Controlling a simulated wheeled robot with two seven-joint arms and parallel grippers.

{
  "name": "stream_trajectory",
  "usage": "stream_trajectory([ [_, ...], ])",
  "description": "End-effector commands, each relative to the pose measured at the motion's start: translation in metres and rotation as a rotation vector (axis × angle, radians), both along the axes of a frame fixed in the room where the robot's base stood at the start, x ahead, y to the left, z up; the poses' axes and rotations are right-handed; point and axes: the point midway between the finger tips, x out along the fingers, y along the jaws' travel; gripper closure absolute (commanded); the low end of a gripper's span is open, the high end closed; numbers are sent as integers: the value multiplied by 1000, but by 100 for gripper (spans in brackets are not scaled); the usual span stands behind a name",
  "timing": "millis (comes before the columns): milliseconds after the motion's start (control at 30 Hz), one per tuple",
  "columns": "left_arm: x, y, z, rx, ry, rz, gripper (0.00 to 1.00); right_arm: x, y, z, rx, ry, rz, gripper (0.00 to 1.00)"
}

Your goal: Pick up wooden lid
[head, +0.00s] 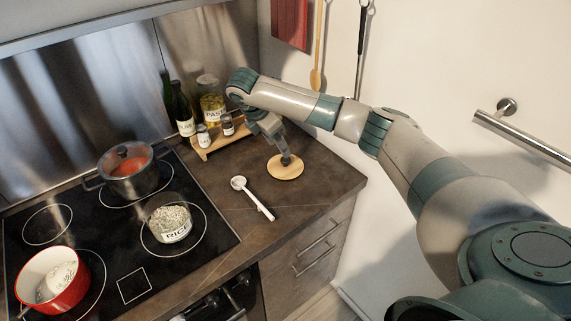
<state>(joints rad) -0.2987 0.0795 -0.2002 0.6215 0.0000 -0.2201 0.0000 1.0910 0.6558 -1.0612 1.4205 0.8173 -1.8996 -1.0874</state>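The wooden lid (285,168) is a round, light-wood disc on the dark countertop, right of the stove. My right gripper (287,158) reaches down from above, and its fingertips are at the top middle of the lid. The fingers hide the lid's centre, where a knob could be. I cannot tell whether the fingers are closed on it. The lid looks flat on the counter. My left gripper is not in view.
The stove holds a rice container (169,221), a red pot (52,280) and a lidded pot (131,170). The counter's right edge is close.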

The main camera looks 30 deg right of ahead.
Motion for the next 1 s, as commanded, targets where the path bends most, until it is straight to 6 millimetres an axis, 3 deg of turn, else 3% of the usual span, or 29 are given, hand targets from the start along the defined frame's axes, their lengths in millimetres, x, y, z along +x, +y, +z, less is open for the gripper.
stream_trajectory([
  [200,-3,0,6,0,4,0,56,0,-6,-16,0,1,0,52],
  [667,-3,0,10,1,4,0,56,0,-9,-21,0,2,0,52],
  [1000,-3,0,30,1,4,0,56,1,-22,-57,0,3,1,52],
])
